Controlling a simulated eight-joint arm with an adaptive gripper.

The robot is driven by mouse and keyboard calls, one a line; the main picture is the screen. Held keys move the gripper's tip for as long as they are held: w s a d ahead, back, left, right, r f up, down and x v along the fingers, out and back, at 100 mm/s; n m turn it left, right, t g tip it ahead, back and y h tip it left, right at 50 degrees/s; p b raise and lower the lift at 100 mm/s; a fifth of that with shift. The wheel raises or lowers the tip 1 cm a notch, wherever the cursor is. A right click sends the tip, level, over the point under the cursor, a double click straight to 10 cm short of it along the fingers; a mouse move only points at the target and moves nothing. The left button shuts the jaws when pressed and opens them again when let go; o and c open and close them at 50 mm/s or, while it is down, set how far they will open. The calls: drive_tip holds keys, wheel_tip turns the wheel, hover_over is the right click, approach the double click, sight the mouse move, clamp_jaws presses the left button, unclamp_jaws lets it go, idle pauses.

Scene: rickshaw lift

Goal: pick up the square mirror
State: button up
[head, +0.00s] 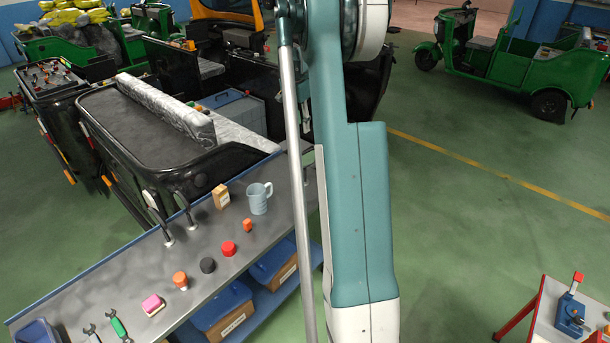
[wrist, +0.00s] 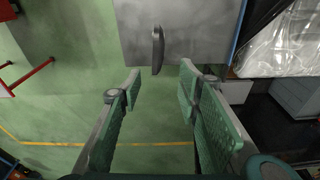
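A dark, narrow, upright-looking object (wrist: 158,50) shows in the wrist view at the near edge of the grey bench top. It may be the square mirror seen edge-on, but its face and shape cannot be told. My gripper (wrist: 160,75) is open, with one green-padded finger on each side of the line to this object. The object lies just beyond the fingertips and nothing is between the pads. In the head view my arm hides the gripper and that end of the bench. Two dark stalked pieces that look like mirrors (head: 152,201) (head: 181,201) stand on the bench there.
The bench (head: 110,289) also holds a blue mug (head: 259,198), a small tan box (head: 221,196), several coloured caps and wrenches. Blue bins (head: 222,308) sit below. A black rickshaw body (head: 180,160) stands close behind. Green floor is open at right, before a red-edged table (head: 535,315).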

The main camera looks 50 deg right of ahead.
drive_tip(key=d+f, duration=0.1)
drive_tip(key=d, duration=0.1)
hover_over(306, 164)
drive_tip(key=w, duration=0.1)
drive_tip(key=f, duration=1.4)
drive_tip(key=shift+w+d+f, duration=0.1)
drive_tip(key=shift+d+f, duration=0.1)
drive_tip(key=shift+d+f, duration=0.2)
drive_tip(key=shift+f, duration=1.1)
drive_tip(key=shift+d+f, duration=0.2)
drive_tip(key=shift+f, duration=1.1)
drive_tip(key=shift+d+f, duration=0.15)
drive_tip(key=shift+f, duration=1.1)
clamp_jaws()
